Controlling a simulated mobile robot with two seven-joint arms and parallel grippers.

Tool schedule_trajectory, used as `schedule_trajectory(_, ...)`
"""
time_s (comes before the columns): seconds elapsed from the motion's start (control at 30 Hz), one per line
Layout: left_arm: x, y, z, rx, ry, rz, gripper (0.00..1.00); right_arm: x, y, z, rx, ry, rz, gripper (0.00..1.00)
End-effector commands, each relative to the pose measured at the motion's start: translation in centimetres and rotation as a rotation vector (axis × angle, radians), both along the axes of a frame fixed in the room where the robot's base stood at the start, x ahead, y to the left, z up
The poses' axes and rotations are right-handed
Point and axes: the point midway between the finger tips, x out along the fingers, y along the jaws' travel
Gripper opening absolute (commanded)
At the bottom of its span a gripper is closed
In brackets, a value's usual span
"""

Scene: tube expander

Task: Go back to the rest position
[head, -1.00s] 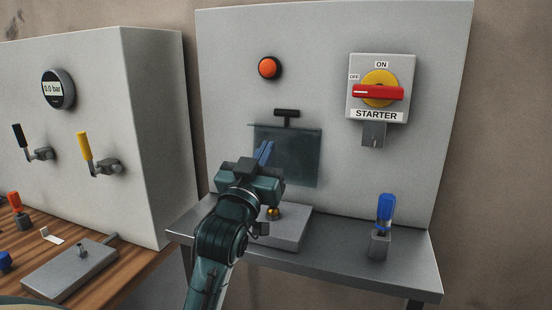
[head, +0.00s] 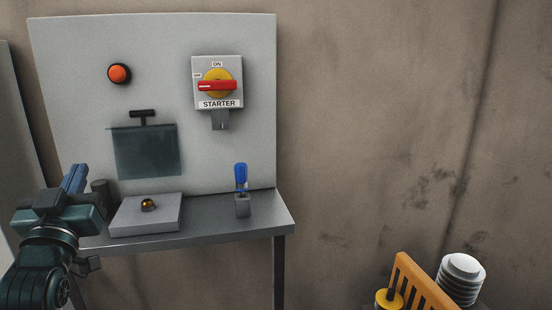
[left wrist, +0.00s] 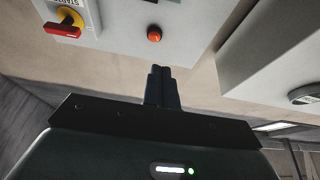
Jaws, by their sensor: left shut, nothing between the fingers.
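My left gripper (head: 75,178) is at the left of the head view, in the air in front of the left end of the grey metal shelf (head: 262,220). Its two blue fingers are together with nothing between them. In the left wrist view its fingers (left wrist: 160,72) show dark and closed, pointing toward the panel with the orange-red button (left wrist: 154,34). My right gripper is in neither view.
The starter panel (head: 75,50) carries a button (head: 119,73), a red and yellow switch (head: 217,86) and a dark flap (head: 147,152). A grey block with a brass knob (head: 148,204) and a blue-handled tool (head: 241,177) stand on the shelf. An orange rack (head: 425,285) is lower right.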

Motion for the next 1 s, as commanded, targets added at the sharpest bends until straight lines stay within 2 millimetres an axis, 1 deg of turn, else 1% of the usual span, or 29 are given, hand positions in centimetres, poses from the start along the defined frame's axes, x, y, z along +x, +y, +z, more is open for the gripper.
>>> schedule_trajectory(0.03, 0.1, -0.1, -0.3, 0.001, 0.009, -0.003, 0.0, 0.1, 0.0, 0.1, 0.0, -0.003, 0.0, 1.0)
schedule_trajectory(0.1, 0.7, -1.5, -4.0, 0.016, 0.096, -0.039, 0.0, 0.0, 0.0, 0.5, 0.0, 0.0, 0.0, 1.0)
schedule_trajectory(0.17, 1.0, -2.6, -6.7, 0.026, 0.157, -0.065, 0.0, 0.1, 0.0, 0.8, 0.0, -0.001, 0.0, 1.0)
schedule_trajectory(0.2, 1.0, -3.4, -8.5, 0.032, 0.198, -0.085, 0.0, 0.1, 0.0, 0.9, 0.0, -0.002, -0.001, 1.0)
schedule_trajectory(0.27, 0.8, -4.5, -11.5, 0.038, 0.264, -0.115, 0.0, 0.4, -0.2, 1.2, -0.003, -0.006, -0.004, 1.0)
schedule_trajectory(0.3, 0.5, -5.4, -13.6, 0.042, 0.309, -0.137, 0.0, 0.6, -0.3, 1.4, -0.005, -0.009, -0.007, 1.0)
schedule_trajectory(0.37, -0.2, -6.7, -17.0, 0.048, 0.384, -0.172, 0.0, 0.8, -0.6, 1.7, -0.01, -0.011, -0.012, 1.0)
schedule_trajectory(0.4, -1.0, -7.7, -19.5, 0.049, 0.439, -0.198, 0.0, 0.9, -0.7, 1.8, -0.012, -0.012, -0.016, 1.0)
schedule_trajectory(0.47, -2.5, -9.3, -23.2, 0.049, 0.52, -0.239, 0.0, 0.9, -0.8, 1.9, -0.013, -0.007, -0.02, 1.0)
schedule_trajectory(0.5, -3.8, -10.4, -25.8, 0.047, 0.579, -0.268, 0.0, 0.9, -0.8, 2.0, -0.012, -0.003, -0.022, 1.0)
schedule_trajectory(0.57, -6.1, -12.0, -29.4, 0.043, 0.664, -0.311, 0.0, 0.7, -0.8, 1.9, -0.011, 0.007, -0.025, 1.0)
schedule_trajectory(0.6, -7.9, -13.0, -31.6, 0.038, 0.718, -0.339, 0.0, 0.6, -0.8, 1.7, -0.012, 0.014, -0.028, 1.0)
schedule_trajectory(0.67, -10.5, -14.5, -34.5, 0.029, 0.791, -0.377, 0.0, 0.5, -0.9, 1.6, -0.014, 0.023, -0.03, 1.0)
schedule_trajectory(0.7, -12.2, -15.3, -36.1, 0.023, 0.834, -0.401, 0.0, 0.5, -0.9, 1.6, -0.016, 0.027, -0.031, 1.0)
schedule_trajectory(0.8, -16.1, -17.0, -39.1, 0.008, 0.922, -0.447, 0.0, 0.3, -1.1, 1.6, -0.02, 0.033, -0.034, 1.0)
schedule_trajectory(0.83, -17.0, -17.4, -39.8, 0.004, 0.942, -0.458, 0.0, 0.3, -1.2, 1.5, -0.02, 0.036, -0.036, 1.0)
schedule_trajectory(0.9, -18.6, -18.1, -40.9, -0.004, 0.976, -0.477, 0.0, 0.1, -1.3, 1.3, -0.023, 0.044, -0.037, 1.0)
schedule_trajectory(1.0, -19.9, -18.7, -41.6, -0.011, 1.0, -0.492, 0.0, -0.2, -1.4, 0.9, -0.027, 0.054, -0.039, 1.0)
